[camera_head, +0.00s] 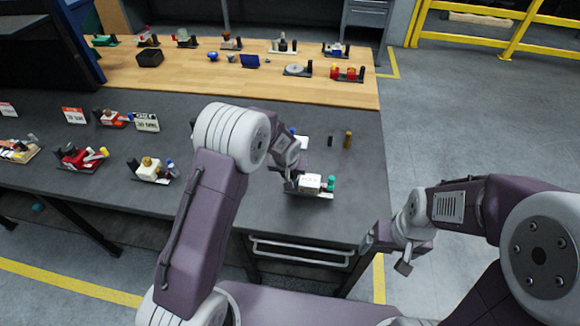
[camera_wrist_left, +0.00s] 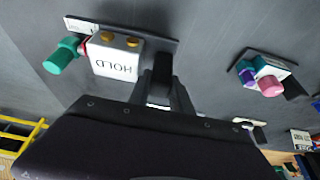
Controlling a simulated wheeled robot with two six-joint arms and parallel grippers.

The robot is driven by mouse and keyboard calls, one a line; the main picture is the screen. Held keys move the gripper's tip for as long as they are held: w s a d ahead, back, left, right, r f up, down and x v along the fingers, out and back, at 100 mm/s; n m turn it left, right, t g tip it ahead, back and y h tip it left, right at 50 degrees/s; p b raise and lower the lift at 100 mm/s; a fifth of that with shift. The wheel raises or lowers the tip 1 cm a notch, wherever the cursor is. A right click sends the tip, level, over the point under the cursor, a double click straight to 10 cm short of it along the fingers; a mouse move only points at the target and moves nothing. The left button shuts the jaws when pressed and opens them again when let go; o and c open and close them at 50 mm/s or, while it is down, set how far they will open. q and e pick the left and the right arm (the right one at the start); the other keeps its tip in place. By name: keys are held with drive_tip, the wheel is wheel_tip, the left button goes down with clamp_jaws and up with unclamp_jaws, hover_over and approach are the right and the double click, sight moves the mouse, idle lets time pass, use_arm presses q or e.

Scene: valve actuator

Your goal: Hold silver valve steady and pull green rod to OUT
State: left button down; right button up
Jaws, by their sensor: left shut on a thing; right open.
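The silver valve (camera_head: 309,183) is a pale block on a dark base plate near the front right of the grey table. My right gripper (camera_head: 385,255) is open and empty, off the table's right edge.
More units line the wooden table (camera_head: 225,75). The table right of the valve is clear.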

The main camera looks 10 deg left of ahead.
use_arm(q)
wheel_tip(320, 180, down, 2)
drive_tip(key=shift+f, duration=1.15)
drive_tip(key=shift+s+f, duration=0.1)
drive_tip(key=shift+f, duration=0.35)
idle(0.4)
